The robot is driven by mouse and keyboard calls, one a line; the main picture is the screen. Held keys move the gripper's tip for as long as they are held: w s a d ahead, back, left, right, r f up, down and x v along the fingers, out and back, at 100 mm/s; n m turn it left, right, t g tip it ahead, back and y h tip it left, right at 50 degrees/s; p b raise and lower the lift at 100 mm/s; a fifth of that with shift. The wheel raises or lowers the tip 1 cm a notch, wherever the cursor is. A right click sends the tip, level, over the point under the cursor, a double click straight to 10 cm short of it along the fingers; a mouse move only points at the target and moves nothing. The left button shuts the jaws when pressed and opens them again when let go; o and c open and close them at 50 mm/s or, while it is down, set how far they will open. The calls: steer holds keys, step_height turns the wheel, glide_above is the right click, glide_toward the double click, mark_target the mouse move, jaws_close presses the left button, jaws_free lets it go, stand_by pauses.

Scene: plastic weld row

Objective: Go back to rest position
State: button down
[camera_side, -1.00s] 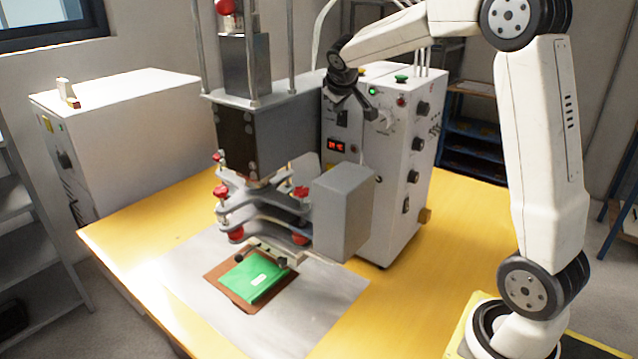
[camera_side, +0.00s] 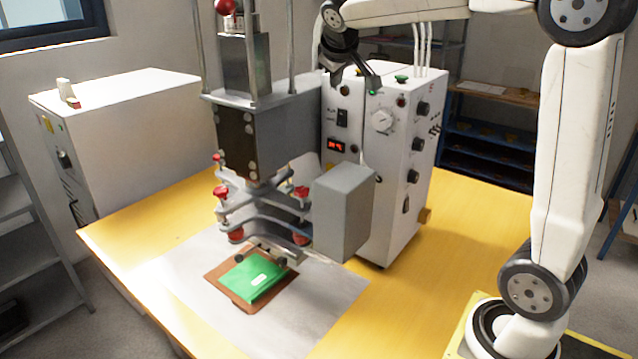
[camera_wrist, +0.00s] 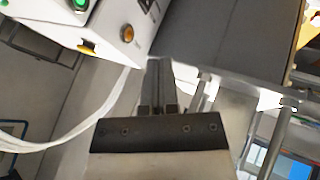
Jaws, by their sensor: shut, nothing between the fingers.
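My gripper (camera_side: 352,82) is at the upper middle of the side view, close to the upper front of the white control box (camera_side: 395,170) of the welding machine. In the wrist view my gripper (camera_wrist: 158,95) shows its fingers together with nothing between them. The box's buttons and a white cable show at the left of the wrist view. The grey press head (camera_side: 250,135) stands left of my gripper. A green piece (camera_side: 252,277) lies on a brown plate (camera_side: 222,272) beneath the press, apart from my gripper.
The machine stands on a yellow table (camera_side: 450,245) with a grey sheet (camera_side: 325,310) under the press. Vertical rods (camera_side: 291,45) rise above the press head. A white cabinet (camera_side: 130,125) is at the left. The table's right part is clear.

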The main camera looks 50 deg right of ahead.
steer(key=shift+s+a+r, duration=0.15)
steer(key=shift+s+r, duration=0.1)
steer(key=shift+r, duration=0.25)
steer(key=s+a+f+n+g+y, duration=0.2)
steer(key=a+f+n+g+y, duration=0.15)
steer(key=a+f, duration=0.65)
steer(key=s+a+f+n+g+y, duration=0.2)
steer(key=s+a+f+n+g, duration=0.15)
steer(key=a+f, duration=0.75)
steer(key=s+d+f+m+t, duration=0.1)
steer(key=s+f+m+t, duration=0.1)
steer(key=s, duration=0.3)
steer(key=s+d+f+m+t, duration=0.2)
steer(key=s+f+m, duration=0.1)
steer(key=s+f, duration=0.2)
steer(key=shift+s+d+f+m+t, duration=0.3)
steer(key=shift+s, duration=0.3)
steer(key=shift+y, duration=0.25)
